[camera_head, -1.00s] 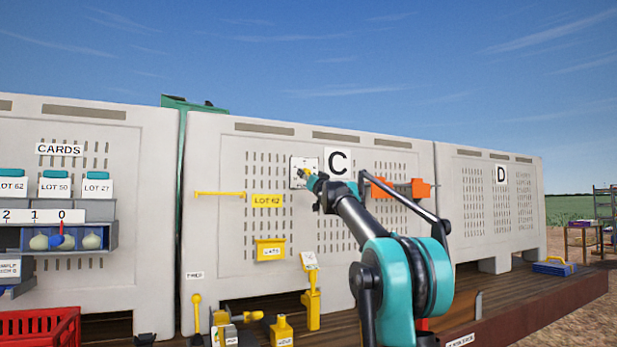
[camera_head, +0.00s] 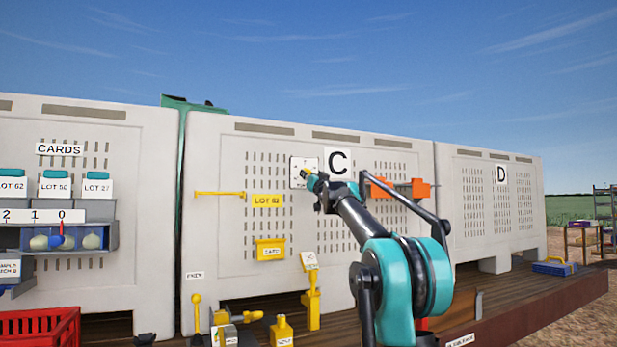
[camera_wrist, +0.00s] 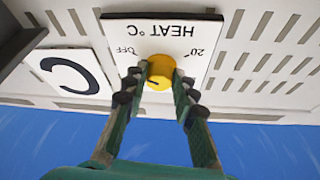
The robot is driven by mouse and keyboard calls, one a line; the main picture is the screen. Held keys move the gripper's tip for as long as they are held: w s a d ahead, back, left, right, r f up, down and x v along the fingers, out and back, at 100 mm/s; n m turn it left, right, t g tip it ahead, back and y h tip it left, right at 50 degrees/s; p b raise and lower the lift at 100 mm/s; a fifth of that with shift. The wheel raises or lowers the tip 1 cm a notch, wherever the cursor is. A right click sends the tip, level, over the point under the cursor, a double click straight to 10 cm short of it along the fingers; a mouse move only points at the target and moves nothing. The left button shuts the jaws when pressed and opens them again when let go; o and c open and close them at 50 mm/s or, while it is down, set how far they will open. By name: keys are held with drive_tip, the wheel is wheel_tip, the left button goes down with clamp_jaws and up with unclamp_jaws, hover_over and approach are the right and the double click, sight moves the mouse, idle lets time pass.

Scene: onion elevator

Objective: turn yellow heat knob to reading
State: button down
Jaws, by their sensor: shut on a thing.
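The yellow heat knob (camera_wrist: 160,70) sits on a white plate (camera_wrist: 184,40) marked HEAT °C, which appears upside down in the wrist view. The plate shows OFF on one side of the knob and 20 on the other. A dark pointer line on the knob lies on its lower left in that view. My gripper (camera_wrist: 158,77) is shut on the knob, one finger on each side. In the head view the plate (camera_head: 298,163) is on the wall of bin C, and my gripper (camera_head: 313,180) covers part of the knob.
A C sign (camera_head: 337,162) is just right of the plate. Orange brackets (camera_head: 415,189) stick out to the right of my arm. Yellow tools (camera_head: 312,300) stand on the deck below.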

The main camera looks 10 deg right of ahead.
drive_tip(key=shift+w+d+r+n+g+y, duration=0.15)
drive_tip(key=shift+n+g+y, duration=0.8)
drive_tip(key=shift+n, duration=1.75)
drive_tip(key=shift+s+d+f+n+g+y, duration=0.15)
drive_tip(key=shift+n+g+y, duration=0.3)
drive_tip(key=shift+n+y, duration=1.55)
drive_tip(key=shift+w+d+r+n+g+y, duration=0.15)
drive_tip(key=shift+n+g+y, duration=0.45)
drive_tip(key=shift+n, duration=2.8)
drive_tip(key=c, duration=1.2)
unclamp_jaws()
drive_tip(key=v, duration=1.2)
drive_tip(key=shift+r, duration=0.15)
